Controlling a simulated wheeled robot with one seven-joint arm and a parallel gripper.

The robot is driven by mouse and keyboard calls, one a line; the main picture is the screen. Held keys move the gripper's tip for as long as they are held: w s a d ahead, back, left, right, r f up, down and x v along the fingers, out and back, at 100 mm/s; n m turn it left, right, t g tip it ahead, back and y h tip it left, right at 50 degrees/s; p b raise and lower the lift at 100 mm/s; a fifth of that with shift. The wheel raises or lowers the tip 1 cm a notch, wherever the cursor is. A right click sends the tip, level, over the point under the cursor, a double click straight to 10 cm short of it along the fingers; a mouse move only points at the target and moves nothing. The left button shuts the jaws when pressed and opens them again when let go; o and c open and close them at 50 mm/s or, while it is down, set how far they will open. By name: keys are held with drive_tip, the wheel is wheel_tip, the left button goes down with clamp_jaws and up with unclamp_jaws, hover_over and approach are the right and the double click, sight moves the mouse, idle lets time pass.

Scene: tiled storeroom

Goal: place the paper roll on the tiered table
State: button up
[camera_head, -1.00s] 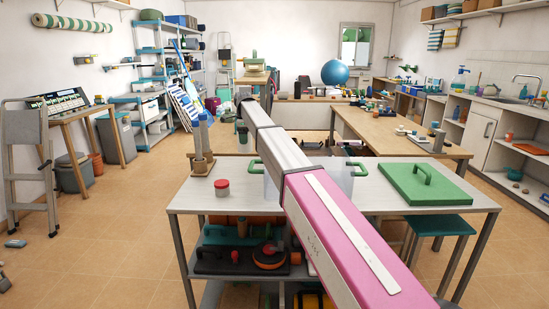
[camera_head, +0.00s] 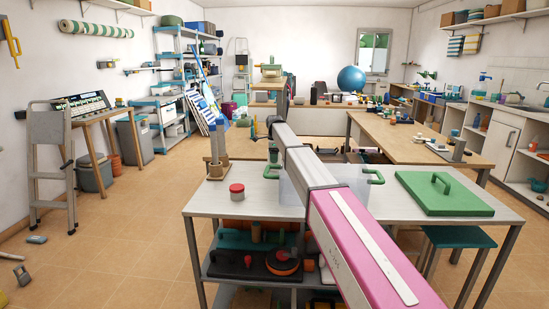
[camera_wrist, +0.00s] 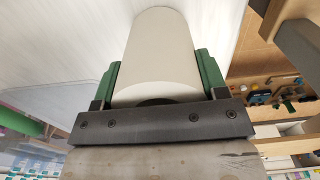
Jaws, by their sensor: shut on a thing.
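The paper roll (camera_wrist: 155,45) is a plain off-white cylinder. In the wrist view it lies between the green fingers of my gripper (camera_wrist: 158,78), which is shut on it. Neither the roll nor my gripper can be made out in the head view, where my own arm reaches forward. The likely tiered table (camera_head: 232,202) stands close in front, with a pale top and a dark-framed lower shelf. My arm crosses above its top and hides part of it.
The lower shelf is crowded. A wooden table (camera_head: 415,147) stands behind right. The floor at left is mostly open.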

drive_tip(key=shift+f, duration=0.1)
drive_tip(key=o, duration=1)
drive_tip(key=shift+c, duration=0.2)
wheel_tip(320, 180, up, 12)
drive_tip(key=shift+r, duration=0.2)
